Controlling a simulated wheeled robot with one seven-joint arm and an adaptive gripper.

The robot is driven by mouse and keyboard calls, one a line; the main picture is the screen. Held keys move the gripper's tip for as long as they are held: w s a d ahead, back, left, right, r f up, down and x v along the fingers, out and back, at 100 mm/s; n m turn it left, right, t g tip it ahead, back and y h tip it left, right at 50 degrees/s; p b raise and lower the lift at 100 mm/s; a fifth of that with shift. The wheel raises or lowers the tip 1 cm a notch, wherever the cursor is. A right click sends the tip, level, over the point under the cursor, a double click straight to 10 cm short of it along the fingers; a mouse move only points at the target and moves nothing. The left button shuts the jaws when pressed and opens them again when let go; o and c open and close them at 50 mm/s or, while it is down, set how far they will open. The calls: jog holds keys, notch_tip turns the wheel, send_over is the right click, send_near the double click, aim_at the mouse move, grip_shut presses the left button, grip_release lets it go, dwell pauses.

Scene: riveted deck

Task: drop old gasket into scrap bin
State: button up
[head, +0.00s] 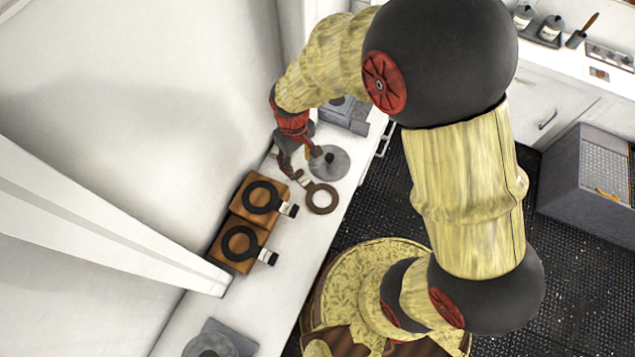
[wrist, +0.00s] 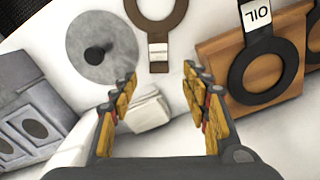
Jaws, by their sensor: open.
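A brown ring gasket (head: 321,209) with a pale-banded tab lies flat on the white counter. It looks like the old gasket. In the wrist view the brown gasket (wrist: 178,24) is partly cut off at the top, its tab pointing down toward my fingers. My gripper (wrist: 160,76) is open and empty, with its fingertips apart near the tab's end but not around it. In the head view my gripper (head: 300,162) hangs over the counter beside the gasket. I cannot tell for sure which container is the scrap bin; a grey box (head: 564,165) stands on the floor at right.
Two wooden blocks (head: 227,260) carry black ring gaskets; one gasket (wrist: 238,80) is labelled OIL. A grey disc (wrist: 81,42) with a dark centre lies by the brown gasket. A grey unit with round openings (wrist: 18,127) is nearby. The wall (head: 190,80) borders the counter.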

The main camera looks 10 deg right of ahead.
aim_at(300, 174)
notch_tip(300, 174, down, 7)
jog(key=shift+w+r, duration=0.15)
jog(key=shift+r, duration=0.05)
jog(key=shift+c, duration=0.7)
jog(key=shift+f, duration=0.1)
grip_shut()
jog(key=shift+s, duration=0.2)
